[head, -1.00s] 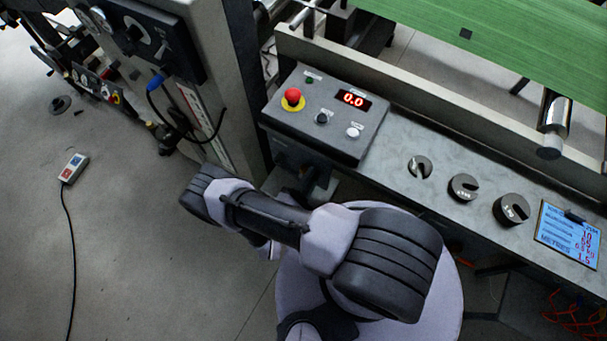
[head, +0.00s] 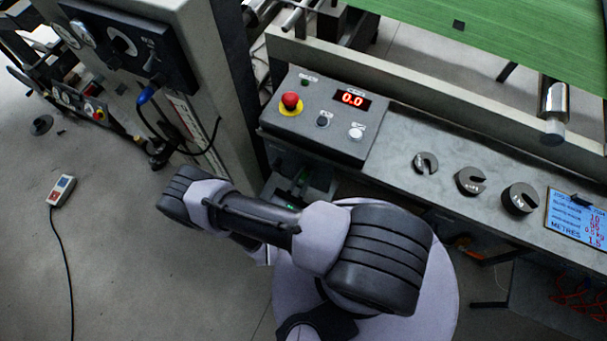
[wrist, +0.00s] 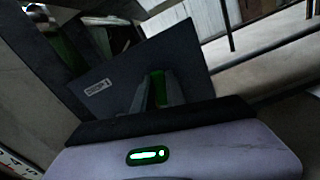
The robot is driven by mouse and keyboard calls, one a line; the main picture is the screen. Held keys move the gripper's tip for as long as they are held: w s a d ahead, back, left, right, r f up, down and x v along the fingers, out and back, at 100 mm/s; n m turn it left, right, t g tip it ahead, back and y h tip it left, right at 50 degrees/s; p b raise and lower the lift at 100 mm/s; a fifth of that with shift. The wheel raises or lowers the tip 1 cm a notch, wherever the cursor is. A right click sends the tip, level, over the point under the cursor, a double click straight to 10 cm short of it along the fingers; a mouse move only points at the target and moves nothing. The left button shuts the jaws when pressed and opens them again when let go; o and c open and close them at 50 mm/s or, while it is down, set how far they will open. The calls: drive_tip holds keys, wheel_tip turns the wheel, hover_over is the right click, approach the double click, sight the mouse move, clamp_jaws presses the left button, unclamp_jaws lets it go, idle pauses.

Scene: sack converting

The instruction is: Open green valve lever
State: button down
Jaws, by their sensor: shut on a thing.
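The green lever (wrist: 158,80) shows in the wrist view as a narrow green piece in front of a dark plate. My gripper (wrist: 157,92) has its two grey fingers on either side of it, shut on it. The fingers hide part of the lever, so I cannot tell how far it is turned. In the head view my gripper (head: 300,182) is low under the grey control box, mostly in shadow, and I cannot make out the lever there.
The control box (head: 325,138) with a red button (head: 290,101) and a 0.0 display overhangs the gripper area. Slotted weights (head: 471,181) and a blue clipboard (head: 577,223) lie on the ledge. A machine column (head: 215,70) stands left. A pendant (head: 62,190) lies on open floor.

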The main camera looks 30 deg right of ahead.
idle(0.3)
drive_tip(key=c, duration=1.4)
unclamp_jaws()
drive_tip(key=shift+o, duration=0.2)
drive_tip(key=shift+a, duration=0.1)
drive_tip(key=shift+s+a, duration=0.15)
drive_tip(key=shift+a, duration=0.2)
drive_tip(key=p+v, duration=0.3)
drive_tip(key=v, duration=1.3)
drive_tip(key=shift+s+a, duration=0.2)
drive_tip(key=shift+s, duration=0.05)
